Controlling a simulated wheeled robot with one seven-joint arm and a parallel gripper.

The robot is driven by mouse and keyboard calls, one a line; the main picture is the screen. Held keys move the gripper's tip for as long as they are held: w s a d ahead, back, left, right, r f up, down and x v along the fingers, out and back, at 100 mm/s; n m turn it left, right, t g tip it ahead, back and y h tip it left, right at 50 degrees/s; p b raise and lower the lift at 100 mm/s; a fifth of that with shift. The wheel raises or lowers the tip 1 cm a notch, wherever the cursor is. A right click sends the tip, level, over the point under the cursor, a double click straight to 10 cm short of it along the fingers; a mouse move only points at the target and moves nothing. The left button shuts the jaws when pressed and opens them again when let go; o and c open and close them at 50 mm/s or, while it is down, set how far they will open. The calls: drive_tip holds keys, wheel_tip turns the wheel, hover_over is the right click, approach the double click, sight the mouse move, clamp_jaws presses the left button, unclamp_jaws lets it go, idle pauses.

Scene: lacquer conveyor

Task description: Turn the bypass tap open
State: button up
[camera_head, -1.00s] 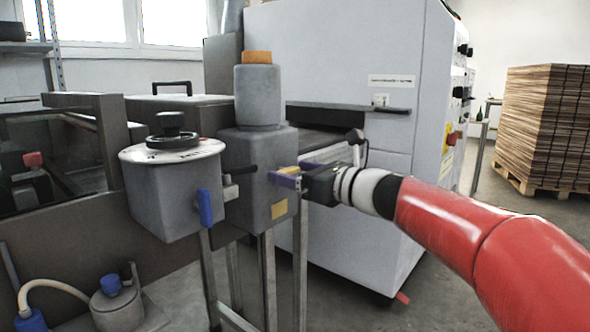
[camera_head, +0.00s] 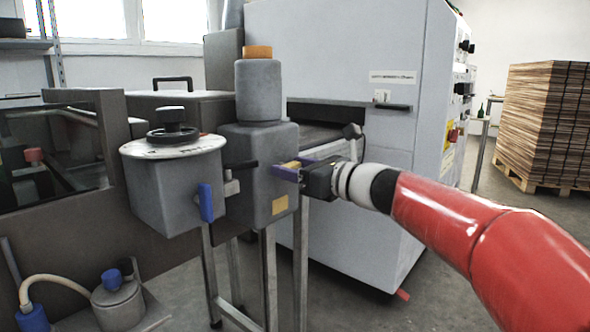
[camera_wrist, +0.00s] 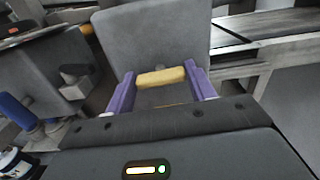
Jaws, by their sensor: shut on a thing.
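A yellow handle (camera_wrist: 161,77), which looks like the tap's handle, lies crosswise between the two purple fingers of my gripper (camera_wrist: 162,87) in the wrist view. The fingers are shut on its two ends. In the head view my gripper (camera_head: 285,173) is at the right side of a grey box-shaped tank (camera_head: 252,190), and only a little of the yellow handle (camera_head: 291,165) shows above the purple finger.
A blue lever (camera_head: 206,203) hangs on the grey drum (camera_head: 158,195) to the left, which has a black handwheel (camera_head: 172,133) on top. A black bar (camera_head: 242,166) sticks out of the tank. The large white machine (camera_head: 350,240) stands close behind my gripper.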

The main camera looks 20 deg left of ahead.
drive_tip(key=shift+s+f+n+b, duration=0.1)
drive_tip(key=shift+f+n+b, duration=0.05)
drive_tip(key=shift+n+b, duration=3.8)
drive_tip(key=shift+f+n+b, duration=0.15)
drive_tip(key=shift+n+b, duration=2.95)
drive_tip(key=shift+n, duration=1.95)
drive_tip(key=o, duration=1)
drive_tip(key=shift+r, duration=0.1)
drive_tip(key=b+v, duration=0.1)
drive_tip(key=v, duration=0.6)
drive_tip(key=shift+s+d+b, duration=0.15)
drive_tip(key=shift+d+b, duration=0.15)
drive_tip(key=shift+b, duration=0.05)
